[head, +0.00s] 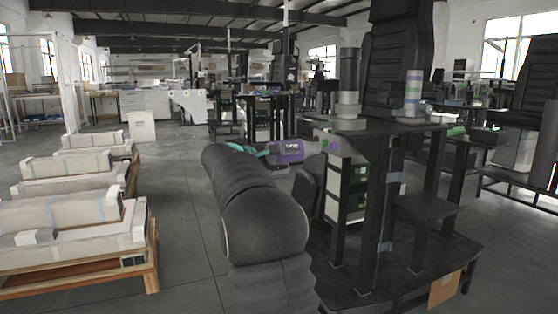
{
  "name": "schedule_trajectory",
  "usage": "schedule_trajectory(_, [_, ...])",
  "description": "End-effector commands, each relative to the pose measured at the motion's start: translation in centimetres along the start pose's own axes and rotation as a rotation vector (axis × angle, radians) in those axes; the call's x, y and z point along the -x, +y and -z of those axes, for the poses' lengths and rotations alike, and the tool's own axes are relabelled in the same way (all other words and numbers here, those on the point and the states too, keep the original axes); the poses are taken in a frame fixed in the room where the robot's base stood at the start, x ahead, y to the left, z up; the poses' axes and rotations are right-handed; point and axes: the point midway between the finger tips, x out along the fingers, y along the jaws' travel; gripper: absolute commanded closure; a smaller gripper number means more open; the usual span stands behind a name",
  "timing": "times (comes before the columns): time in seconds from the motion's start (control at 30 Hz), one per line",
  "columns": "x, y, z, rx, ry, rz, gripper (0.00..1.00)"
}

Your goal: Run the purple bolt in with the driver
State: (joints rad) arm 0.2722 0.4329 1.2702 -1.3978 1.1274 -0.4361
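A purple device with white lettering (290,151) shows beyond the large dark arm link in the middle of the head view. A teal part (246,149) shows beside it, partly hidden by the link. I cannot tell whether the purple device is the driver. I cannot make out a purple bolt. My dark, ribbed arm fills the lower middle of the view. My gripper's fingers do not show, and I cannot see what they hold.
A dark workstation (425,207) stands close on the right, bearing a stacked grey cylinder (348,104) and a colour-banded cylinder (413,92). Pale blocks on wooden pallets (75,262) line the left. Grey floor (180,185) is clear between them.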

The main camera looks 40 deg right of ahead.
Motion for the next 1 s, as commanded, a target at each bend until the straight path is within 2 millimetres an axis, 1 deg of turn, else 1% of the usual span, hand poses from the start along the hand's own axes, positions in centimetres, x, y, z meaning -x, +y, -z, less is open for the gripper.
schedule_trajectory(0.17, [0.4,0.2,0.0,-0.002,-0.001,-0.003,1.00])
schedule_trajectory(0.63, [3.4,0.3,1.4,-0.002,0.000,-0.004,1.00])
schedule_trajectory(1.0, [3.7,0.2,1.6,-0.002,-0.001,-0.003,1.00])
